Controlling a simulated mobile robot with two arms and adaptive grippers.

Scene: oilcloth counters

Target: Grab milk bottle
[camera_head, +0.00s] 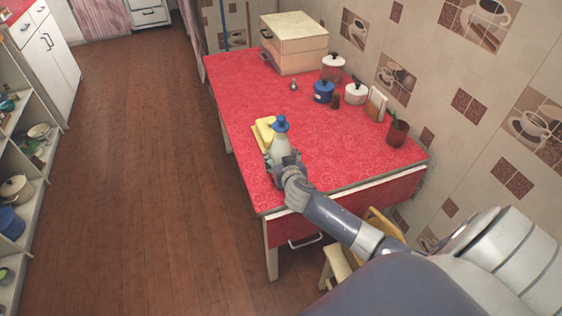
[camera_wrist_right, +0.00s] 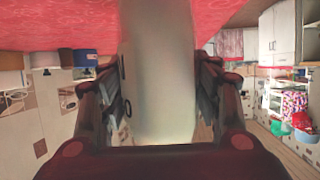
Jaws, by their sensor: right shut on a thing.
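The milk bottle (camera_head: 281,142) is pale white with a blue cap and stands upright at the near left part of the red-covered table (camera_head: 330,165). My right gripper (camera_head: 283,158) is shut around the bottle's lower body. In the right wrist view the bottle (camera_wrist_right: 160,75) fills the space between the two fingers of the gripper (camera_wrist_right: 160,100). I cannot tell whether its base touches the table. My left gripper is not in view.
A yellow item (camera_head: 263,131) lies just behind the bottle. Blue (camera_head: 323,92), white (camera_head: 355,95) and red-and-white (camera_head: 332,68) pots, a plant pot (camera_head: 397,132) and a wooden box (camera_head: 294,45) stand farther back or right. The table's front middle is clear.

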